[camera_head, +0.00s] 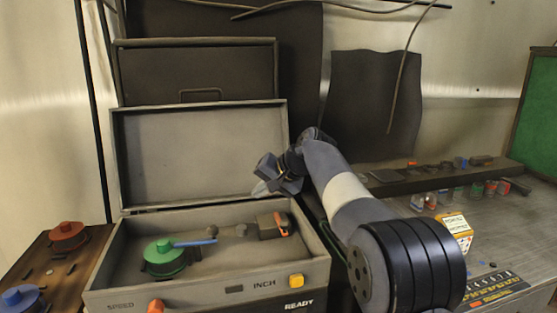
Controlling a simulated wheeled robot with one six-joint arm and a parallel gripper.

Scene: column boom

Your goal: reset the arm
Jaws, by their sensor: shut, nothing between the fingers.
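My arm reaches in from the lower right of the head view. Its gripper (264,188) is shut and empty. It hangs above the back right part of an open grey case (112,258), in front of the raised lid (200,155), and looks apart from everything. The fingertips are small and partly dark in this view. Inside the case stand a green round device (163,258) with a blue lever (195,242) and a dark block with an orange part (272,226).
A red round part (68,236) and a blue one (20,297) sit on a wooden surface at left. At right, a metal bench (510,215) carries small jars, a white-and-yellow box (456,229) and a number strip (495,287). A dark shelf (440,172) runs behind.

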